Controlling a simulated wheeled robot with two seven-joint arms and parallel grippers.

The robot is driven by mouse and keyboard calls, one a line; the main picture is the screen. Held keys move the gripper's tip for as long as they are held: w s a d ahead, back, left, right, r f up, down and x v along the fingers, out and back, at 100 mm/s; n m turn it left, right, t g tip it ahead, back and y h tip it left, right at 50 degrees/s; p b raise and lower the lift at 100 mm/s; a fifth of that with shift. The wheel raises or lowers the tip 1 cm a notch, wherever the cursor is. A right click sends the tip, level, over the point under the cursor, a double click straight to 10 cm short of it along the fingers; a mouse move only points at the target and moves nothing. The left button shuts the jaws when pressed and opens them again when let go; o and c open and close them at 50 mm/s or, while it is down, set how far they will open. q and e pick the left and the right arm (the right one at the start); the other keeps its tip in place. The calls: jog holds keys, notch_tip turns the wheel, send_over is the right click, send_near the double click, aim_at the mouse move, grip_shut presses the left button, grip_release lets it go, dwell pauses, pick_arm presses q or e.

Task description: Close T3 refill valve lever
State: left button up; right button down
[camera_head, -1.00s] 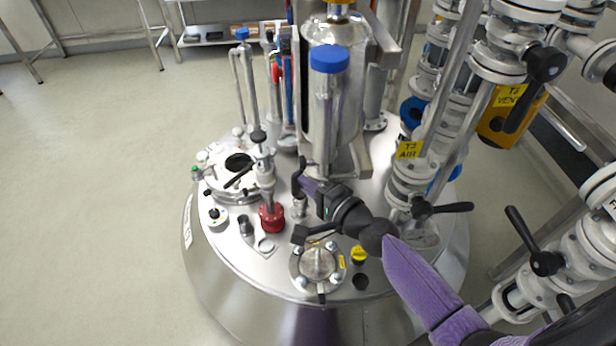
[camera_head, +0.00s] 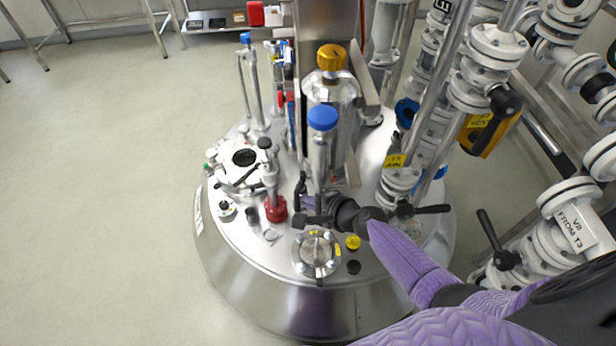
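My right gripper (camera_head: 308,211) reaches over the reactor lid from the lower right. Its fingers look spread around a small metal fitting, beside a small black upright lever (camera_head: 300,187); I cannot tell whether they touch it. No readable label marks this lever as the T3 refill valve, so I cannot tell which lever that is. My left gripper is not in view.
Another black lever (camera_head: 490,230) is beside the pipe labelled V8 FROM T3 (camera_head: 575,228). A red fitting (camera_head: 276,208) and round flange (camera_head: 316,252) are near the gripper.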

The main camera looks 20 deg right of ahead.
aim_at(297, 206)
jog(key=g+p, duration=0.1)
jog(key=p, duration=0.1)
jog(key=s+r+m+g+p, duration=0.1)
jog(key=p, duration=0.1)
jog(key=r+g+p, duration=0.1)
jog(key=g+p, duration=0.1)
jog(key=shift+s+a+r+m, duration=0.2)
jog(key=shift+s+a+m, duration=0.15)
jog(key=shift+m, duration=0.05)
jog(key=shift+s+r+p, duration=0.3)
jog(key=shift+r+p, duration=0.5)
jog(key=shift+p, duration=0.5)
jog(key=shift+r+p, duration=0.4)
jog(key=shift+p, duration=0.05)
jog(key=shift+s+a, duration=0.1)
